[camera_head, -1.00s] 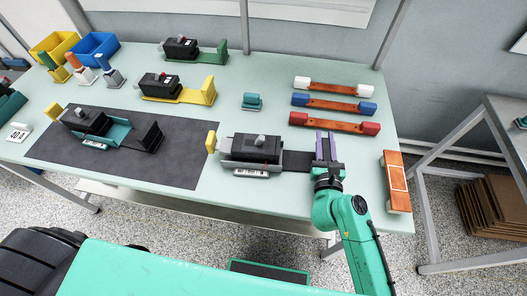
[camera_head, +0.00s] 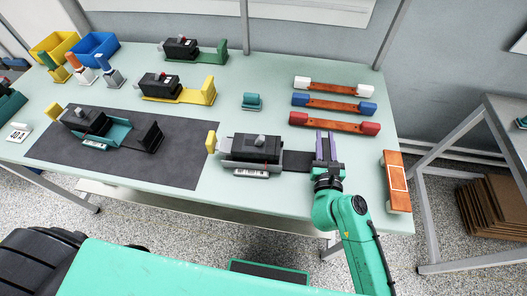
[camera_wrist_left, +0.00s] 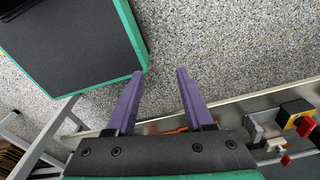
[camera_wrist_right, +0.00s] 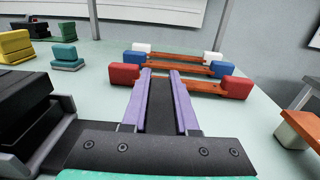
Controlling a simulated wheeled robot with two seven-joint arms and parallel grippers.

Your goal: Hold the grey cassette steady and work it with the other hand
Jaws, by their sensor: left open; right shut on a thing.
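The grey cassette (camera_head: 228,157) lies on the pale green table, right of the dark mat. It holds a black breaker (camera_head: 258,147) with a grey toggle and has a yellow block (camera_head: 211,142) at its left end. A black slide (camera_head: 297,161) extends from its right end. My right gripper (camera_head: 325,146) is shut on the black end piece of that slide; the piece also shows between the purple fingers in the right wrist view (camera_wrist_right: 160,105). My left gripper (camera_wrist_left: 161,80) is open and empty in the left wrist view, over the speckled floor.
A teal cassette (camera_head: 119,132) with a breaker lies on the dark mat (camera_head: 185,165). Yellow and green cassettes stand behind. Red-, blue- and white-ended bars (camera_head: 335,123) lie at the right. An orange-topped block (camera_head: 396,180) is near the right edge.

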